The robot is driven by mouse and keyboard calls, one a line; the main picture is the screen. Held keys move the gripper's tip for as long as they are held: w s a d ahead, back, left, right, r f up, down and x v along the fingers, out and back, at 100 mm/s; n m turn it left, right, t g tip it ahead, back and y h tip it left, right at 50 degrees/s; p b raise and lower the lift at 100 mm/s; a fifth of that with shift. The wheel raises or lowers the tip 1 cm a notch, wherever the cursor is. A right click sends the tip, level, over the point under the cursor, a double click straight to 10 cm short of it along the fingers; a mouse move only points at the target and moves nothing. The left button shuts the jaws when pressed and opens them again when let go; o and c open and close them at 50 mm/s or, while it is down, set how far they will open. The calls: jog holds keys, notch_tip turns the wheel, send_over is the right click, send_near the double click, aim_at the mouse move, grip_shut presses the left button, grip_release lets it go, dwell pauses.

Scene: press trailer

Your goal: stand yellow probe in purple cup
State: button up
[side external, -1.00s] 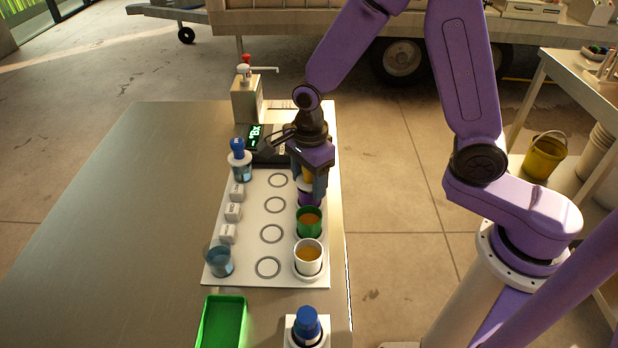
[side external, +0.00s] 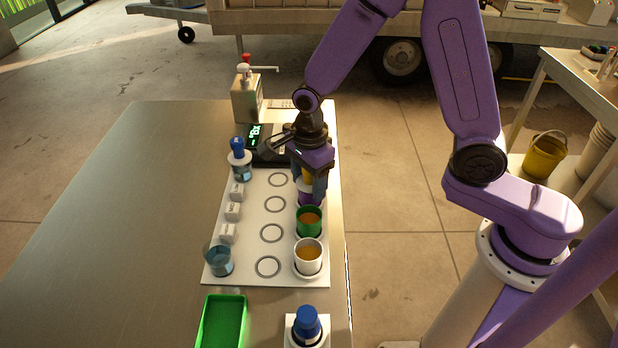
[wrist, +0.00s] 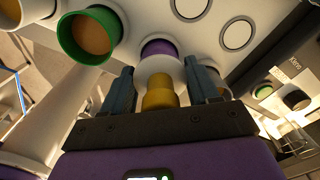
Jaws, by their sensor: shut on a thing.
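The yellow probe (wrist: 160,92) is between the two fingers of my gripper (wrist: 158,70) in the wrist view. My gripper (side external: 309,188) is shut on it, and a bit of yellow shows between the fingers in the side view. The purple cup (wrist: 160,48) is straight beyond the probe in the wrist view. In the side view the purple cup (side external: 305,199) is directly below my gripper, mostly hidden by the fingers. A pale round part lies between the yellow handle and the cup. The probe's lower end is hidden, so I cannot tell how deep it is in the cup.
A green cup (side external: 309,221) and a white cup (side external: 308,257) with amber liquid stand in front of the purple cup on the white board (side external: 250,270). A glass beaker (side external: 219,261), a blue-topped holder (side external: 240,168), a dispenser (side external: 247,100) and a green tray (side external: 222,322) stand nearby.

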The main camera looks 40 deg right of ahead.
jog(key=shift+f, duration=0.3)
jog(key=o, duration=0.8)
jog(key=shift+r, duration=5.55)
jog(key=shift+r, duration=0.1)
jog(key=shift+s+r, duration=0.1)
jog(key=shift+r, duration=4.3)
